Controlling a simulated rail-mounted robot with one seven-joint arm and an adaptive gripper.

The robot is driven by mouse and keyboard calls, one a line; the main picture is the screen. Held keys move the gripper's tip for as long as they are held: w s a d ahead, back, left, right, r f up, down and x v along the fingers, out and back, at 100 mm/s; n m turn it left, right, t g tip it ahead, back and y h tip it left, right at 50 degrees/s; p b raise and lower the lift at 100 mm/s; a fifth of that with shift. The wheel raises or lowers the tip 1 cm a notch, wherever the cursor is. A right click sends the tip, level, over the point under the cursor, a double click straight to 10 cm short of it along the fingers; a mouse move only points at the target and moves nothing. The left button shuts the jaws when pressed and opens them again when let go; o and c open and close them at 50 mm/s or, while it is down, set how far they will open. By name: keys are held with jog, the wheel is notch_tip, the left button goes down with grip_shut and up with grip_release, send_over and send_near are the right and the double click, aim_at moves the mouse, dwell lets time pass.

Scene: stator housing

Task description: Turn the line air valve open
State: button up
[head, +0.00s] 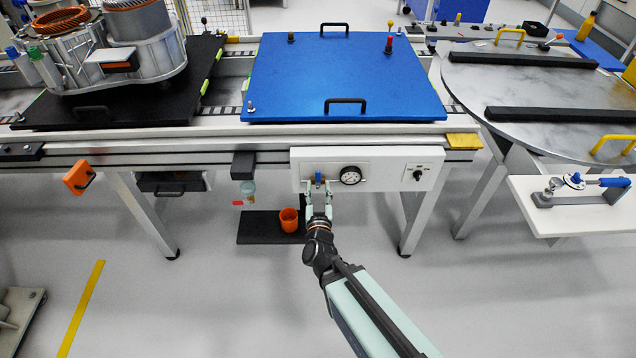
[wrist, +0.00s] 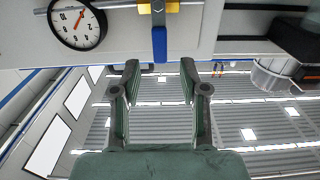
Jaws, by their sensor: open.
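The line air valve has a blue lever (head: 319,178) on the front of the white panel (head: 385,170), left of the round gauge. In the wrist view the blue lever (wrist: 159,45) lies lengthwise below a brass-yellow valve body (wrist: 158,8), near the top of the picture. My gripper (head: 318,192) is at the panel, around or just in front of the lever. In the wrist view its two fingers (wrist: 160,68) are spread apart, with the lever's end centred between the fingertips. The lever shows no contact with either finger. The gripper holds nothing.
A pressure gauge (head: 350,175) sits close right of the valve, and a black rotary switch (head: 418,175) is farther right. A filter unit (head: 247,188) hangs to the left. An orange cup (head: 289,219) stands on a black shelf below. The blue-topped table (head: 345,75) is above.

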aim_at(318, 176)
jog(key=shift+w+a, duration=0.15)
jog(key=shift+w, duration=2.95)
jog(key=shift+c, duration=0.4)
grip_shut()
